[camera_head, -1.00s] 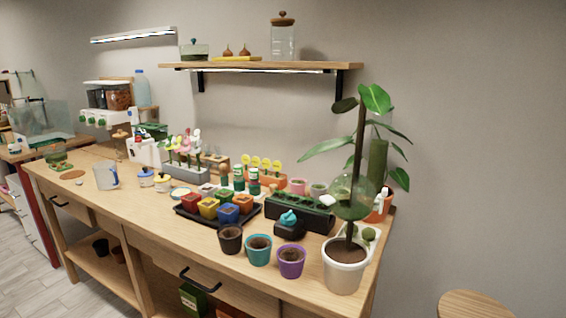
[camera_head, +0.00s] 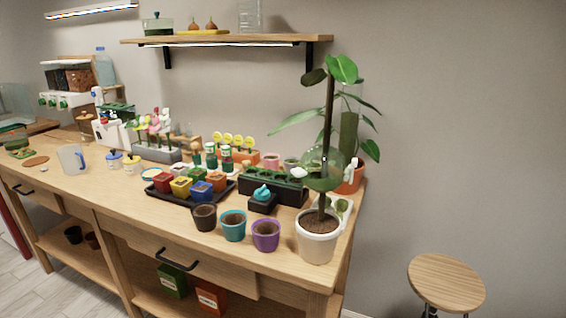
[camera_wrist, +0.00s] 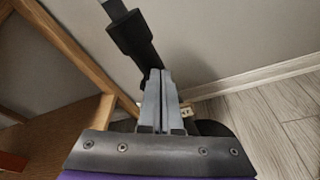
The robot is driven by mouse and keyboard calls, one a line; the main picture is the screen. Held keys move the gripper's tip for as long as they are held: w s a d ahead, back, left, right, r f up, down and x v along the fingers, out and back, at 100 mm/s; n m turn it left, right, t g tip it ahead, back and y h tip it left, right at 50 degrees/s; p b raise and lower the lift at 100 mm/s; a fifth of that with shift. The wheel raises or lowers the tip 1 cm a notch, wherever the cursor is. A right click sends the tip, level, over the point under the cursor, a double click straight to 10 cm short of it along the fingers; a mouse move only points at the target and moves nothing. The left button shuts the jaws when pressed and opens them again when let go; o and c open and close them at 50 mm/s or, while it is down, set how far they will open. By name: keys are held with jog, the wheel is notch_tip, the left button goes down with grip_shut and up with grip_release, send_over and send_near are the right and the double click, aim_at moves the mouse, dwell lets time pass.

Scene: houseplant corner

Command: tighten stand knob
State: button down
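My gripper (camera_wrist: 160,78) shows only in the wrist view. Its two grey fingers lie side by side with just a thin line between them, and I see nothing held. A black post with a thicker collar (camera_wrist: 130,36) and a thin grey rod on top stands just beyond the fingertips. It looks like part of the stand, and its lower part is hidden behind the fingers. I cannot tell whether the fingertips touch it. I cannot make out a knob. A dark rounded shape (camera_wrist: 214,128) shows low behind the fingers. No stand or gripper shows in the head view.
The wooden bench (camera_head: 120,205) holds several pots and a tall plant in a white pot (camera_head: 317,245) near its right end. A round wooden stool (camera_head: 446,278) stands to the right. In the wrist view, wooden beams (camera_wrist: 80,52) are at left and open floor (camera_wrist: 275,115) at right.

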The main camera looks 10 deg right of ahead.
dwell(0.3)
jog(key=f+p+v, duration=0.1)
jog(key=p+v, duration=0.1)
jog(key=v, duration=0.4)
dwell(0.4)
jog(key=shift+a, duration=0.1)
